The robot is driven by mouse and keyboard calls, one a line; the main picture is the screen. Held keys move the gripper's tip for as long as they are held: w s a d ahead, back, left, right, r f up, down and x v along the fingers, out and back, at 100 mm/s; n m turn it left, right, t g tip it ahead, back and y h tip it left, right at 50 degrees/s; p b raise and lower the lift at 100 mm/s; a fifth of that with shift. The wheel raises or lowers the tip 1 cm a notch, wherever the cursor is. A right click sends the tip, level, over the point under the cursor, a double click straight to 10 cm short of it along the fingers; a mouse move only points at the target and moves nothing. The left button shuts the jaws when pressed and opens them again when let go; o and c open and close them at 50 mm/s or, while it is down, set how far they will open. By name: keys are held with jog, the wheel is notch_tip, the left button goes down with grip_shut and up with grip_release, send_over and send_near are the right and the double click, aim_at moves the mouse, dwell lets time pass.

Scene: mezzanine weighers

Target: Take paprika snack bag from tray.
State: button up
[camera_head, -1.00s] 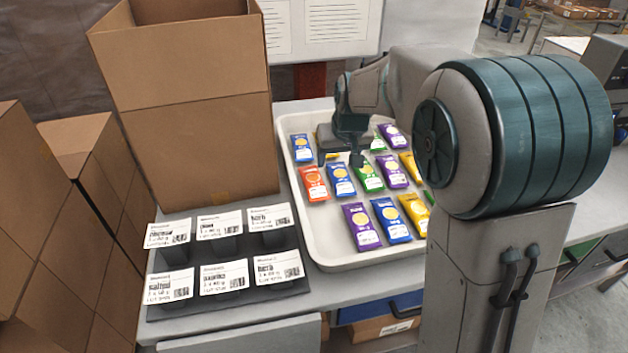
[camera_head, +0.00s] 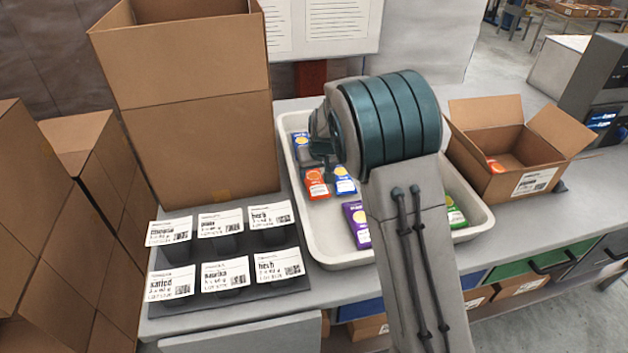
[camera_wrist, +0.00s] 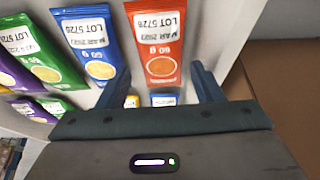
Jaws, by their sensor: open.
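A red-orange snack bag (camera_head: 317,184), which I take to be the paprika one, lies in the left part of the white tray (camera_head: 335,250). Its printed name is too blurred to read surely. In the wrist view the same bag (camera_wrist: 156,45) lies between and just ahead of my open gripper's fingers (camera_wrist: 160,78). The fingers do not hold it. In the head view my gripper (camera_head: 326,160) is low above the tray, right behind the bag, partly hidden by my arm. A blue bag (camera_wrist: 90,45) lies close beside it.
Purple (camera_head: 357,222), green (camera_head: 455,212) and blue bags share the tray; my arm hides others. A tall carton (camera_head: 200,140) stands close at the tray's left. An open carton (camera_head: 512,165) with a reddish item inside stands right. Labelled black holders (camera_head: 225,300) stand front left.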

aim_at(315, 178)
jog(key=p+x, duration=0.1)
jog(key=x, duration=0.4)
jog(key=shift+s, duration=0.1)
jog(key=c, duration=0.6)
jog(key=shift+r, duration=0.1)
jog(key=shift+c, duration=0.2)
